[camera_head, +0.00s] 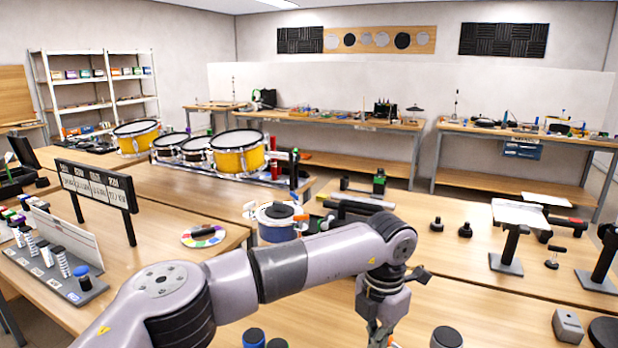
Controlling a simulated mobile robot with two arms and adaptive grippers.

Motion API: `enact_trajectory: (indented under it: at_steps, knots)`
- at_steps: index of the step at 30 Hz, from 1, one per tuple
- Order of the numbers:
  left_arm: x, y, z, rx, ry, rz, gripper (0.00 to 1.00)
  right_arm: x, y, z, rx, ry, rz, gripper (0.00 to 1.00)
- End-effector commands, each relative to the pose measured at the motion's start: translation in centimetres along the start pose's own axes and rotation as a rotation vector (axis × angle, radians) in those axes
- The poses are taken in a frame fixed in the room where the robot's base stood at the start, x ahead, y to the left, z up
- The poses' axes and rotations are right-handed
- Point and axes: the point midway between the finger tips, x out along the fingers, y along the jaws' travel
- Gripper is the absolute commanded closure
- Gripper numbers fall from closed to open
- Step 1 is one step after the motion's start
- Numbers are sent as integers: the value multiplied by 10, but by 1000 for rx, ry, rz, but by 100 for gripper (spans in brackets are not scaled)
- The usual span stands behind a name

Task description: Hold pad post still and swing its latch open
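My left arm reaches in from the lower left across the middle. Its gripper (380,335) points down at the bottom edge over the light wood table (455,300). Its fingertips are cut off by the frame, so I cannot tell whether it is open or holds anything. My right gripper is not in view. A dark post (509,246) on a flat base stands upright at the right, with a pale flat plate (520,213) on top. A second dark post (604,256) stands at the right edge. I cannot tell which is the pad post, and no latch is clearly visible.
A black knob-shaped piece (465,228) stands on the right table. A grey block (567,326) and a dark round piece (604,333) sit at lower right. A blue-white drum (277,224) stands behind my arm. Bare tabletop lies between my gripper and the first post.

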Motion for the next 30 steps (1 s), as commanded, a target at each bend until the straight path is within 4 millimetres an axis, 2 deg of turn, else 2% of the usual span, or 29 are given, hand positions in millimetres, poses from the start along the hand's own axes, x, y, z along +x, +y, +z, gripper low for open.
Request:
enact_trajectory:
  at_steps: [1, 7, 19, 26, 30]
  knots:
    - [0, 0, 0, 0, 0, 0, 100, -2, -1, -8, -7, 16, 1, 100]
    - [0, -2, 10, 0, -1, 0, 100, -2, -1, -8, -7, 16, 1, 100]
    - [0, 0, -2, 0, 0, 0, 100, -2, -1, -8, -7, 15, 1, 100]
    - [0, -1, -3, 0, 0, 0, 100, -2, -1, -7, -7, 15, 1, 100]
    - [0, -1, -3, 0, 0, 0, 91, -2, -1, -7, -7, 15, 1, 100]
